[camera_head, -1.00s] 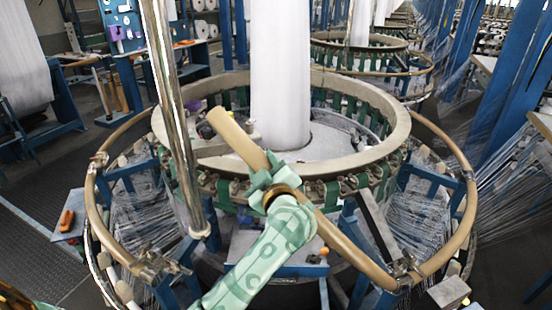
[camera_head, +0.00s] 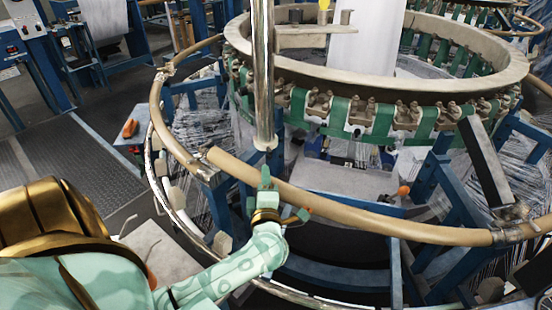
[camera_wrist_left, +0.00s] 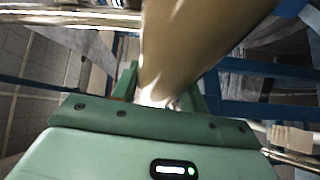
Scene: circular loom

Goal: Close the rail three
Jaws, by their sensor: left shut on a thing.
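Rail three (camera_head: 370,222) is a tan curved tube across the front of the loom. Its right end sits at a metal joint (camera_head: 510,222). Its left end lies close to the metal bracket (camera_head: 205,168) at the end of the neighbouring tan rail (camera_head: 158,112); I cannot tell if they touch. My left gripper (camera_head: 266,190) is shut on rail three near that left end, from the front and below. In the left wrist view the rail (camera_wrist_left: 195,45) runs up from between the green fingers (camera_wrist_left: 165,90). My right gripper is not in view.
A shiny upright pole (camera_head: 263,75) stands just behind the gripper. The loom's round rim (camera_head: 300,72) with green straps is behind the rail. An orange-handled tool (camera_head: 130,128) lies on a small shelf at left. Open floor (camera_head: 85,180) lies to the left.

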